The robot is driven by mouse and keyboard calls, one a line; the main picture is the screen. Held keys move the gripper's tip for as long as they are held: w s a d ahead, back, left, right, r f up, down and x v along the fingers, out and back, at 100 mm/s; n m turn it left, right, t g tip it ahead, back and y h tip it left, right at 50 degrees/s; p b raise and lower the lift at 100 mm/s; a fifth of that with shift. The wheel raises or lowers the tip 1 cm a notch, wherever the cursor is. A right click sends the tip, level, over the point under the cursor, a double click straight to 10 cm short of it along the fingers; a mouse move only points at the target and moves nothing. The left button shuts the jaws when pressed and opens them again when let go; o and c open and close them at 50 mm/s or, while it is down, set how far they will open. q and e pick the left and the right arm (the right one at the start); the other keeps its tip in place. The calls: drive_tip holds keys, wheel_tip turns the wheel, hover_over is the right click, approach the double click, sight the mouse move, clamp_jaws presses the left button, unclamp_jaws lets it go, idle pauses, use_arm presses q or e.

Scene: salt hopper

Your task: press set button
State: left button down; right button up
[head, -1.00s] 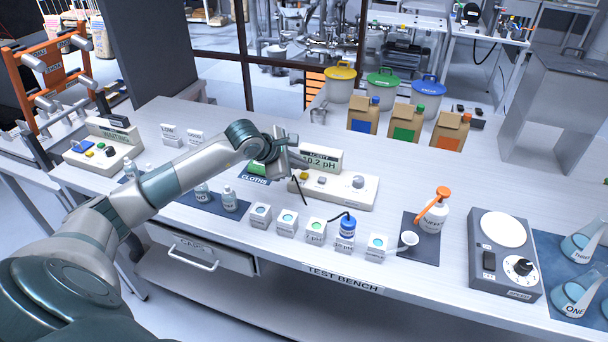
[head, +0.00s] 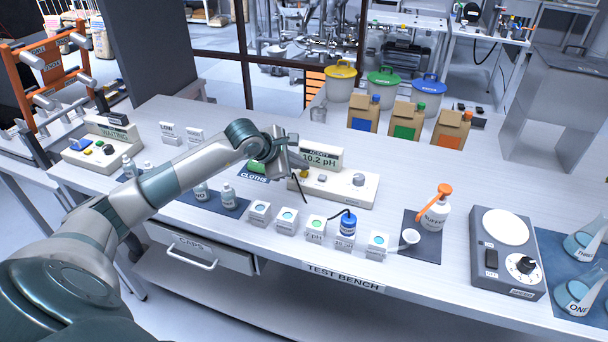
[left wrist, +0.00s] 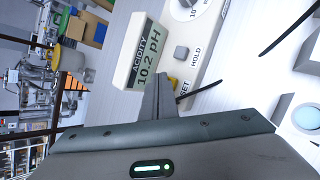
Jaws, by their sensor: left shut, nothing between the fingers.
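The acidity meter (head: 345,190) is a pale box on the bench, with a raised display (head: 322,158) reading 10.2 pH. My left gripper (head: 302,166) is over the left part of the meter, in front of the display, shut and empty. In the left wrist view, its closed fingertips (left wrist: 157,82) are beside the yellow set button (left wrist: 172,83), which they partly hide, next to the SET label. I cannot tell whether they touch it. The grey hold button (left wrist: 181,52) is farther along the panel. My right gripper is not in view.
A dispenser bottle (head: 436,212) and a stirrer plate (head: 505,255) stand to the right. A dark cable (left wrist: 200,91) crosses near the fingers.

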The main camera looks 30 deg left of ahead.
use_arm(q)
drive_tip(key=shift+f, duration=0.15)
idle(0.6)
drive_tip(key=shift+f+b, duration=0.45)
drive_tip(key=shift+b, duration=0.25)
idle(0.5)
drive_tip(key=shift+r, duration=1)
drive_tip(key=shift+r+p, duration=0.1)
drive_tip(key=shift+p, duration=0.2)
wheel_tip(320, 180, up, 5)
drive_tip(key=shift+f+p, duration=0.1)
drive_tip(key=shift+p, duration=0.65)
idle(0.6)
